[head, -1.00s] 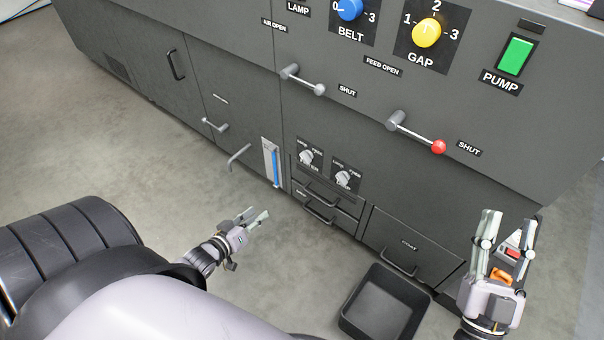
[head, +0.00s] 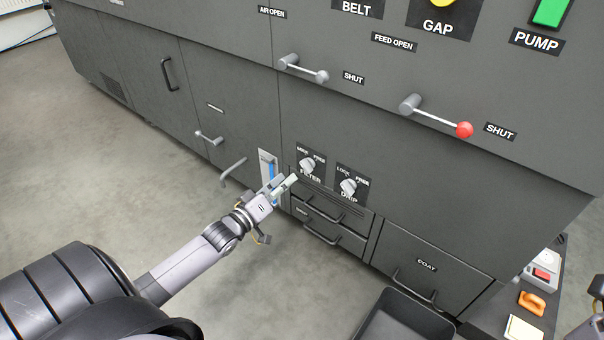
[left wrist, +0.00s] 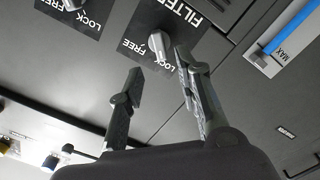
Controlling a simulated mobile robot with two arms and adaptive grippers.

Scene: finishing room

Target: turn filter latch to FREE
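The filter latch (head: 307,165) is a small pale knob on the dark machine front, between the words LOCK on the left and FREE on the right. It also shows in the left wrist view (left wrist: 156,42), where its handle seems to point toward LOCK. My left gripper (head: 288,184) is just below and left of the latch in the head view. In the left wrist view its two fingers are apart, with the latch beyond the gap between their tips and nothing held. I cannot tell whether a finger touches the panel.
A similar drip latch (head: 349,187) sits right of the filter latch. A blue-striped gauge (head: 267,168) and a bent handle (head: 233,169) are to the left. Drawers with bar handles (head: 322,236) lie below. A dark open bin (head: 372,318) stands on the floor.

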